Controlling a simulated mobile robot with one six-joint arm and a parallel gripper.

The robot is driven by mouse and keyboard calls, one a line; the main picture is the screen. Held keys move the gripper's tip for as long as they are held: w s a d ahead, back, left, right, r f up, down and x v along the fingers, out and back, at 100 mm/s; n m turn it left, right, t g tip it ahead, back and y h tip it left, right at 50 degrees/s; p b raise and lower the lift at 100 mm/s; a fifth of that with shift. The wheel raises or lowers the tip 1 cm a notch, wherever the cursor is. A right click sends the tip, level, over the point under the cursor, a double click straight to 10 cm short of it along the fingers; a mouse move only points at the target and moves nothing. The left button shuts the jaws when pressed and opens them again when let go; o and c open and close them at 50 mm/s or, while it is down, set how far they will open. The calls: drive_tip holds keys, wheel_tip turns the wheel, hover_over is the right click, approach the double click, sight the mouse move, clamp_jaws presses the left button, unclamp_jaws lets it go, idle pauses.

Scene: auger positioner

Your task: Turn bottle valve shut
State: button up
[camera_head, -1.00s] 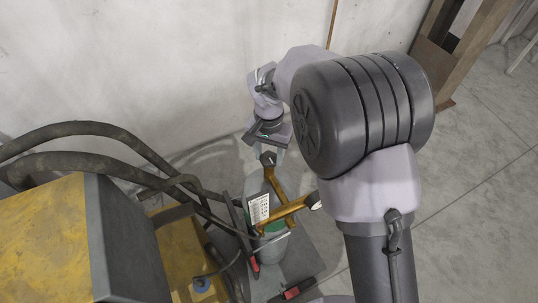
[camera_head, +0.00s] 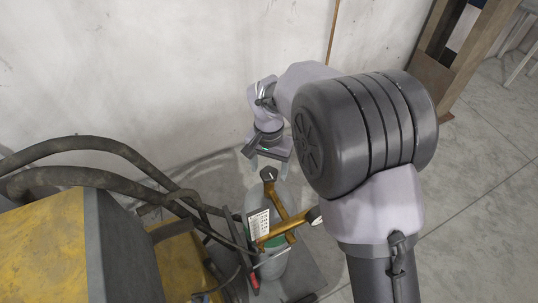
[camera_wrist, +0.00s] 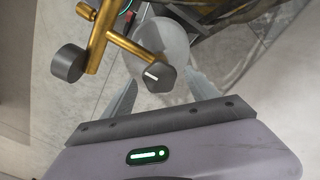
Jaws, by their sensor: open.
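The bottle (camera_head: 272,262) is a pale grey-green cylinder standing upright on a grey base. Brass valve pipework (camera_head: 280,215) sits on its top, and also shows in the wrist view (camera_wrist: 98,38). One dark knob (camera_head: 268,173) is on the pipe end towards the wall. In the wrist view this knob (camera_wrist: 160,77) has a white line on its face. My gripper (camera_head: 266,167) is open at this knob. In the wrist view its two fingers (camera_wrist: 160,86) stand either side of the knob, with visible gaps. A second dark knob (camera_wrist: 68,63) lies left of the fingers.
A yellow and grey machine (camera_head: 45,245) with thick dark hoses (camera_head: 95,145) stands left of the bottle. A white paper tag (camera_head: 258,224) hangs at the valve. The wall (camera_head: 120,60) is behind my gripper. Open floor (camera_head: 470,210) lies to the right.

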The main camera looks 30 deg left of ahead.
sight(269, 172)
wheel_tip(269, 172, up, 17)
drive_tip(key=p, duration=0.2)
drive_tip(key=shift+f, duration=0.15)
